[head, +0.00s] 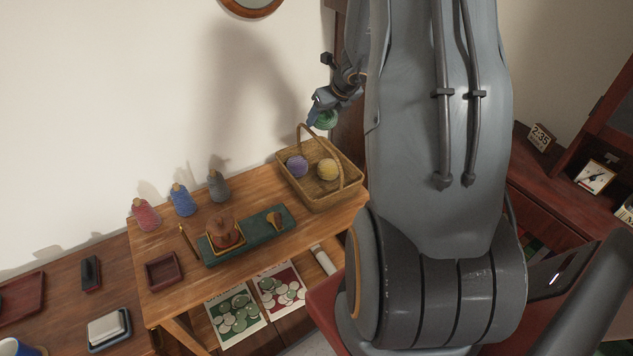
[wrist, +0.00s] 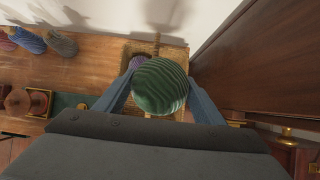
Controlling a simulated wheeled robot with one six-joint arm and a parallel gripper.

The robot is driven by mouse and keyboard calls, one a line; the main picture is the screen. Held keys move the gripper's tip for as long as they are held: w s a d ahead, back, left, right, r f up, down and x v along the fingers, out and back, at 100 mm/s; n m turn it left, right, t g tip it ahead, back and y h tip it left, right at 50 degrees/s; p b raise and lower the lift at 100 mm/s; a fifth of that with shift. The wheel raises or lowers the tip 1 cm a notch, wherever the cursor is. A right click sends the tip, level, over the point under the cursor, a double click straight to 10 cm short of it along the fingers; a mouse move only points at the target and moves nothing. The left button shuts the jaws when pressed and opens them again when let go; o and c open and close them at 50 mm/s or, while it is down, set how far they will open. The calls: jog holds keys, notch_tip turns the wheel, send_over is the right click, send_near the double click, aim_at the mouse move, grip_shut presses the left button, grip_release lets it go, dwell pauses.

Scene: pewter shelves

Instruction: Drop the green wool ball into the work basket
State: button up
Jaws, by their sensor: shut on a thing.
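The green wool ball (wrist: 160,86) is held between the two fingers of my gripper (wrist: 160,90), which is shut on it. In the head view the ball (head: 324,120) hangs just below my gripper (head: 322,108), in the air above the work basket. The work basket (head: 318,204) is a wicker basket with an arched handle, on the back right of the wooden table. It holds a purple ball (head: 297,166) and a yellow ball (head: 327,169). In the wrist view the green ball hides much of the basket (wrist: 179,58), which lies below it.
Red, blue and grey thread cones (head: 182,200) stand along the wall. A dark wooden cabinet (wrist: 260,70) is close on the right in the wrist view.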

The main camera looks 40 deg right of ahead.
aim_at(329, 113)
jog(key=shift+a+f+b, duration=0.1)
jog(key=shift+f+b, duration=0.65)
jog(key=shift+f, duration=0.25)
jog(key=o, duration=1.1)
jog(key=shift+o, duration=0.2)
jog(key=shift+p+v, duration=0.6)
jog(key=shift+v, duration=3.3)
